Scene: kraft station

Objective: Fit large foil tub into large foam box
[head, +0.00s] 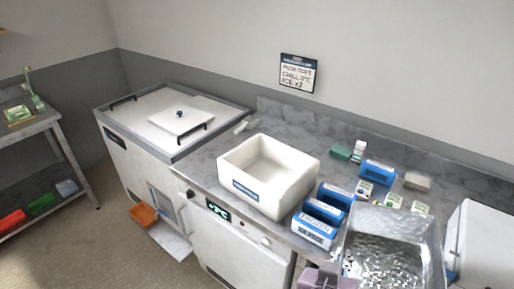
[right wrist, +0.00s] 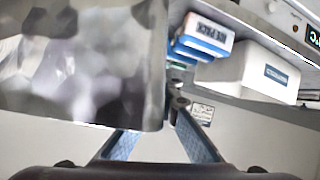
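The large foil tub (head: 392,262) is a shiny crinkled silver tray at the lower right of the head view. It looks raised in front of the counter, and its wall fills the left of the right wrist view (right wrist: 80,70). My right gripper (head: 328,275) is at the tub's left side; its fingers (right wrist: 172,105) close on the tub's wall, with one finger partly hidden behind it. The large foam box (head: 238,182) is white, open and empty on the counter, left of the tub; it also shows in the wrist view (right wrist: 235,72). My left gripper is out of view.
Several blue ice packs (head: 312,230) stand between the foam box and tub. Small cartons, a green block (head: 340,152) and a white bottle (head: 359,150) lie behind. A chest with a lid (head: 180,121) stands left. A white box (head: 485,245) is at far right.

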